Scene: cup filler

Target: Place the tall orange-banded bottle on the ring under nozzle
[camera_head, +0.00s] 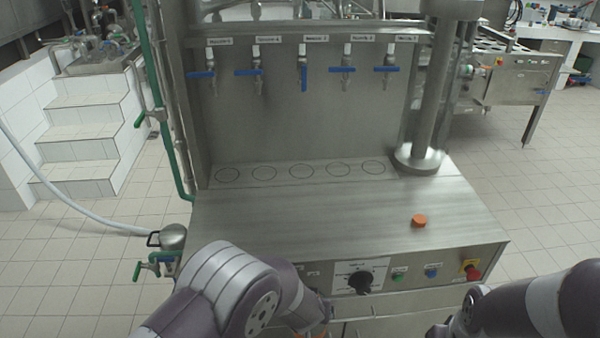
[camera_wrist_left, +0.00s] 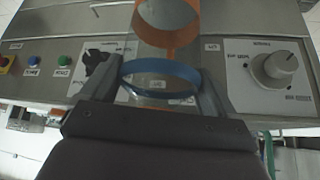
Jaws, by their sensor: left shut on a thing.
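In the left wrist view my left gripper (camera_wrist_left: 158,88) is shut on a clear vessel with an orange band (camera_wrist_left: 168,38). A blue ring-shaped band (camera_wrist_left: 162,68) sits between the two fingers. I cannot tell whether both bands belong to one bottle. In the head view my left arm hides the gripper, with only a bit of orange at the bottom edge. Dark rings (camera_head: 301,171) are marked in a row on the steel ledge, each below a nozzle with a blue handle. All the rings are bare. The middle nozzle (camera_head: 303,78) has its handle vertical; the others are horizontal. My right gripper is out of view.
A small orange disc (camera_head: 419,220) lies on the steel counter (camera_head: 330,215) at the right. A thick steel column (camera_head: 428,100) stands at the ledge's right end. The front panel carries a black dial (camera_head: 360,280) and a red knob (camera_head: 471,270). The counter is otherwise clear.

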